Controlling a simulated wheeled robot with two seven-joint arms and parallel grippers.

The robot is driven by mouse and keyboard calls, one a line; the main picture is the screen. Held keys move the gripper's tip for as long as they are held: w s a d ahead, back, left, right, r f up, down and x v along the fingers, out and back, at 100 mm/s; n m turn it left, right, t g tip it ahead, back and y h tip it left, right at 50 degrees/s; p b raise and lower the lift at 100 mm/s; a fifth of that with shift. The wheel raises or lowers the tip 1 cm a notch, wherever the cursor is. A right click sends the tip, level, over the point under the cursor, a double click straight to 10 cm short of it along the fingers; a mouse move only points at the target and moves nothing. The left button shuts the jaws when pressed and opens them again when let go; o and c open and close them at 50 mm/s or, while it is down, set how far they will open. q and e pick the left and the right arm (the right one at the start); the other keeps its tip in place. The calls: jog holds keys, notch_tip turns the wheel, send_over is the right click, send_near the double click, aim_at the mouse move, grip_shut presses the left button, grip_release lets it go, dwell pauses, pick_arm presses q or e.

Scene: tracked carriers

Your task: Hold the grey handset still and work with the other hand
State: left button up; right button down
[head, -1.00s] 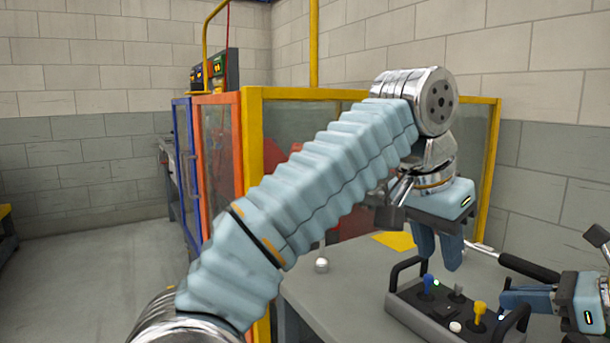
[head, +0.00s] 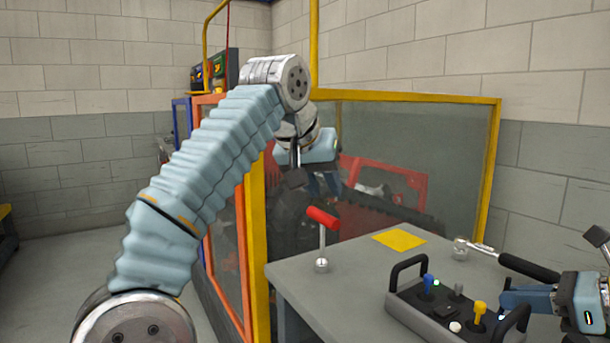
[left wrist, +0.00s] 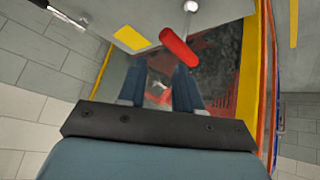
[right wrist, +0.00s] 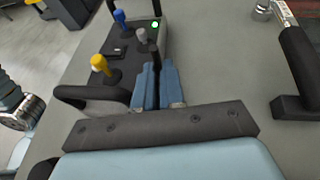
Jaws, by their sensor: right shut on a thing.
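The grey handset (head: 422,304) lies on the table with blue, grey and yellow sticks, a lit green light and black side handles; it also shows in the right wrist view (right wrist: 128,72). My left gripper (head: 323,184) is open and empty, above the red T-handle (head: 322,217) of an upright metal lever. In the left wrist view the red handle (left wrist: 179,48) lies ahead of the open fingers (left wrist: 158,75), apart from them.
A yellow square (head: 399,240) lies flat on the grey table (head: 345,290). A black-gripped metal lever (head: 529,268) stands beyond my right gripper. A yellow-framed clear guard (head: 440,150) closes off red machinery behind the table.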

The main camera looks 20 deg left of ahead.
pick_arm(q)
jog(key=shift+n+t+y, duration=0.4)
jog(key=shift+n, duration=0.5)
jog(key=a, duration=0.2)
jog(key=a+r, duration=0.1)
jog(key=a, duration=0.2)
jog(key=shift+w, duration=0.15)
